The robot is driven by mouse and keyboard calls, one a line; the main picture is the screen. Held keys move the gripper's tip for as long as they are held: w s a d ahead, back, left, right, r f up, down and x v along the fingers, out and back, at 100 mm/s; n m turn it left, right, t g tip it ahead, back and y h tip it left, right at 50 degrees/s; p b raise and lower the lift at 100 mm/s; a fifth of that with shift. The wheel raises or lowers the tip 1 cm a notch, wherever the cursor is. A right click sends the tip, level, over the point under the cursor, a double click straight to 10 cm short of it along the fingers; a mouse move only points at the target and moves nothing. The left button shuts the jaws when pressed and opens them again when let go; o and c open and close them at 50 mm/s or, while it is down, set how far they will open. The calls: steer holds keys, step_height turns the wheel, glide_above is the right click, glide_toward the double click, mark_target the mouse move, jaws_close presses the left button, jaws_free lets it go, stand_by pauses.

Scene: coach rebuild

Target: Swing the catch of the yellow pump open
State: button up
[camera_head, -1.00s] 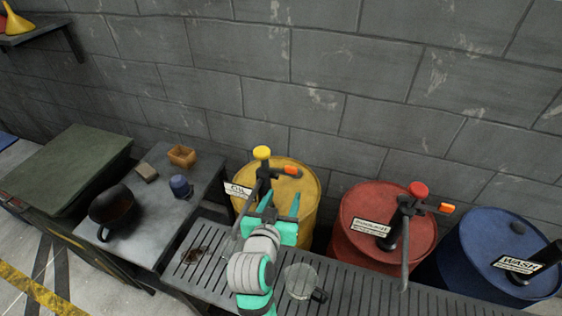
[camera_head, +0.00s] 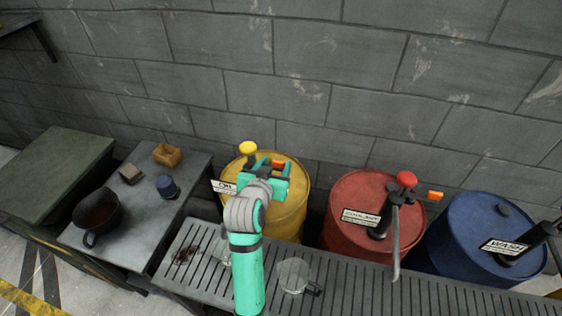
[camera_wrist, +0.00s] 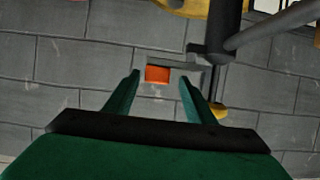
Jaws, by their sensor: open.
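The yellow pump stands on the yellow drum (camera_head: 290,213), with its yellow knob (camera_head: 248,148) on top and an OIL label (camera_head: 223,187). Its orange-tipped catch (camera_head: 278,163) sticks out to the right. In the wrist view the orange end (camera_wrist: 157,74) sits on a grey lever joined toward the dark pump post (camera_wrist: 222,45). My gripper (camera_head: 274,169) is at the catch in the head view, covering much of the pump. In the wrist view my gripper (camera_wrist: 159,77) is open, its fingers on either side of the orange end, with gaps visible. Contact cannot be told.
A slatted bench (camera_head: 340,296) runs in front, with a glass jug (camera_head: 293,275) on it. A red drum (camera_head: 343,217) and a blue drum (camera_head: 462,237) stand to the right. A table (camera_head: 140,219) with a dark pot (camera_head: 98,213) is at left. The block wall is behind.

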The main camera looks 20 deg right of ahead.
steer(key=shift+w+d+f, duration=0.35)
steer(key=shift+w+d, duration=0.3)
steer(key=shift+d, duration=0.2)
